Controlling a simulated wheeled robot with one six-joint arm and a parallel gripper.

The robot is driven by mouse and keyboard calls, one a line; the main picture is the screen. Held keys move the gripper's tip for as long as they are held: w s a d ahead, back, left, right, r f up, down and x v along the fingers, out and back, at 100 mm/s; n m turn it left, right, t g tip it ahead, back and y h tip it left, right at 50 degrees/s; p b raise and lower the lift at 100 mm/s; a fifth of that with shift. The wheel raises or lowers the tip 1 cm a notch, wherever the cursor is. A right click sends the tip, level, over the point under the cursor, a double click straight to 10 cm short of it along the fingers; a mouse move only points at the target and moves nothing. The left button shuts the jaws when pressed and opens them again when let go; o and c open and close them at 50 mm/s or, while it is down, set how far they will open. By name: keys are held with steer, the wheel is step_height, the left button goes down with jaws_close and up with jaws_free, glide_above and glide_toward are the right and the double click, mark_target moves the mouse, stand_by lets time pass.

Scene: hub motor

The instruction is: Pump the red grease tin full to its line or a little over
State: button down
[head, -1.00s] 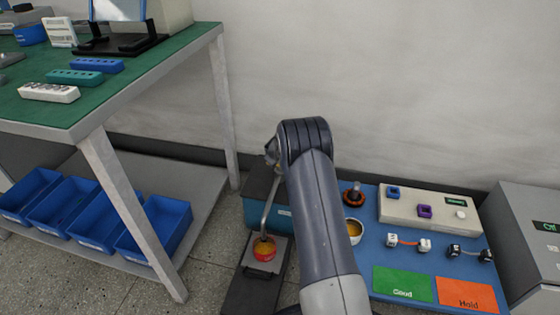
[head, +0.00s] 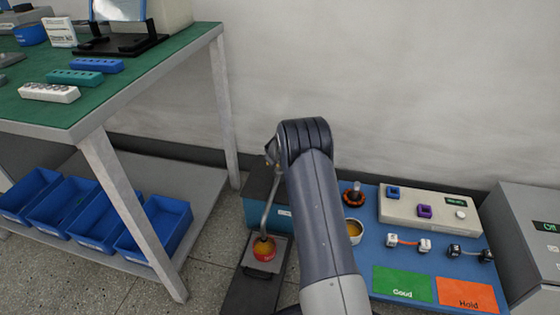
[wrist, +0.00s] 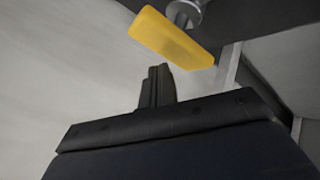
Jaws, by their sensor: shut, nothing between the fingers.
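The spout rises beside a teal box with a dark top (head: 260,184), partly hidden by my arm. In the wrist view my gripper (wrist: 156,76) is shut and empty. A yellow paddle (wrist: 172,38) on a metal rod shows just beyond the fingertips, apart from them in the picture. The head view hides my gripper behind the arm.
A green-topped bench (head: 130,75) with blue bins (head: 165,222) beneath stands at left. At right, a blue mat (head: 362,262) holds a bowl (head: 354,231), a control box (head: 430,210) and green and orange cards. A grey cabinet (head: 530,230) stands beyond.

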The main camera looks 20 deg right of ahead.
steer(key=shift+f, duration=0.1)
steer(key=shift+f, duration=0.35)
steer(key=shift+s+f, duration=0.1)
steer(key=shift+f, duration=1.55)
stand_by(1.6)
steer(key=shift+r+p, duration=1.15)
steer(key=shift+r, duration=0.9)
step_height(320, 180, up, 5)
steer(key=p, duration=0.4)
steer(key=shift+f, duration=0.1)
